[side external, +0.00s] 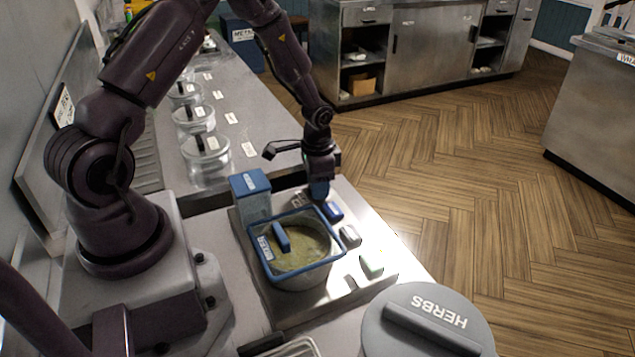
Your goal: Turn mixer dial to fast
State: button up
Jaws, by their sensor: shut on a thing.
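The mixer (251,185) has a blue upright housing beside a bowl (301,280) with a blue square rim. The bowl holds a yellowish-green mix, with a blue paddle (282,238) in it. My gripper (319,190) points down at the far right corner of the mixer's base, behind the bowl. It is shut on a small blue piece that looks like the mixer dial; the fingers and arm hide most of it. A blue block (333,211) lies just in front of the fingertips. I cannot read the dial's setting.
A grey HERBS lid (428,325) stands at the front right. Several clear jars (206,160) stand on the counter at left. Wooden floor lies open at right.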

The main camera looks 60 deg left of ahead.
dwell(0.5)
jog(key=o, duration=0.9)
notch_tip(320, 180, up, 13)
jog(key=s+d+r+t, duration=0.2)
jog(key=s+d+r, duration=0.2)
jog(key=s+r, duration=0.1)
jog(key=s+d+r+n+t, duration=0.1)
jog(key=s+d+r, duration=0.4)
jog(key=s+r, duration=0.1)
jog(key=s+d+r+n+t, duration=0.1)
jog(key=s+d+r+t, duration=0.1)
jog(key=s+d+r, duration=0.3)
jog(key=shift+s+d+r+t, duration=0.15)
jog(key=shift+s+r, duration=0.1)
jog(key=shift+r, duration=0.45)
jog(key=shift+s+d+r+t, duration=0.1)
jog(key=shift+s+r+t, duration=0.1)
jog(key=shift+r, duration=0.5)
